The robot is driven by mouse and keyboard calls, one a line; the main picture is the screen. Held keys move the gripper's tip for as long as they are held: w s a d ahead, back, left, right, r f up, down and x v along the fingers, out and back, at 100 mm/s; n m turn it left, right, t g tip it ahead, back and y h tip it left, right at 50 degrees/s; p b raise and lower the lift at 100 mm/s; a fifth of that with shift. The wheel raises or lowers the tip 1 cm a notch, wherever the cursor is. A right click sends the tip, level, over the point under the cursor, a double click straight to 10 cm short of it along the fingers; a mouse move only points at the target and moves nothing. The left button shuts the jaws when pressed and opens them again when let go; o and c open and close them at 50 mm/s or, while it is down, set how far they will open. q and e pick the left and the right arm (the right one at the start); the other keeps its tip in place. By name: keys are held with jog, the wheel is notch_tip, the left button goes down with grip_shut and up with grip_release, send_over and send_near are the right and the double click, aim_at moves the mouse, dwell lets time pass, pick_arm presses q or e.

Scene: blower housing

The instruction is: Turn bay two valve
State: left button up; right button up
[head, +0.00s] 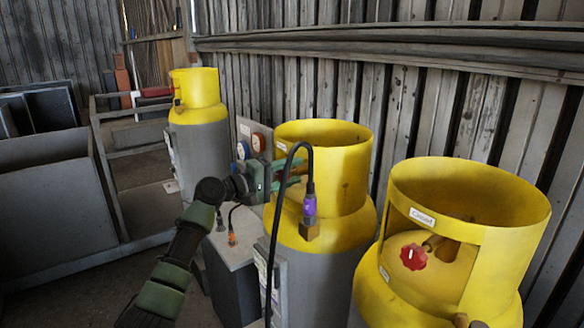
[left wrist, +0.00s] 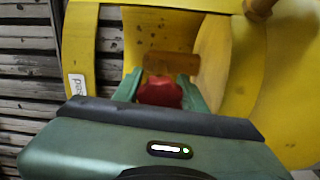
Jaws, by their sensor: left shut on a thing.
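The middle gas cylinder (head: 345,225) is grey with a yellow top and collar, and stands upright. My left gripper (head: 290,177) reaches into the opening of its collar from the left. In the left wrist view the gripper's green fingers (left wrist: 161,86) stand on both sides of a red valve knob (left wrist: 160,95) and are shut on it. A brown brass-coloured valve body (left wrist: 172,65) shows just beyond the knob. In the head view this knob is hidden by the gripper and collar. My right gripper is not in view.
A black hose with a purple connector (head: 310,205) hangs in front of the middle cylinder, close to my left gripper. The right cylinder (head: 490,210) has its own red knob (head: 414,257). Another cylinder (head: 200,130) stands at the back left. Gauges (head: 258,142) and a grey box (head: 230,275) are beside my arm.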

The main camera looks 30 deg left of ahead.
aim_at(280, 176)
pick_arm(q)
jog(key=shift+n+p, duration=0.55)
jog(key=shift+n, duration=0.55)
jog(key=o, duration=1.4)
jog(key=shift+c, duration=0.2)
jog(key=b+v, duration=0.3)
jog(key=v, duration=0.4)
jog(key=shift+f, duration=0.2)
jog(key=shift+s+a+r+b, duration=0.1)
jog(key=shift+s+a+b, duration=0.05)
jog(key=shift+s+b, duration=0.2)
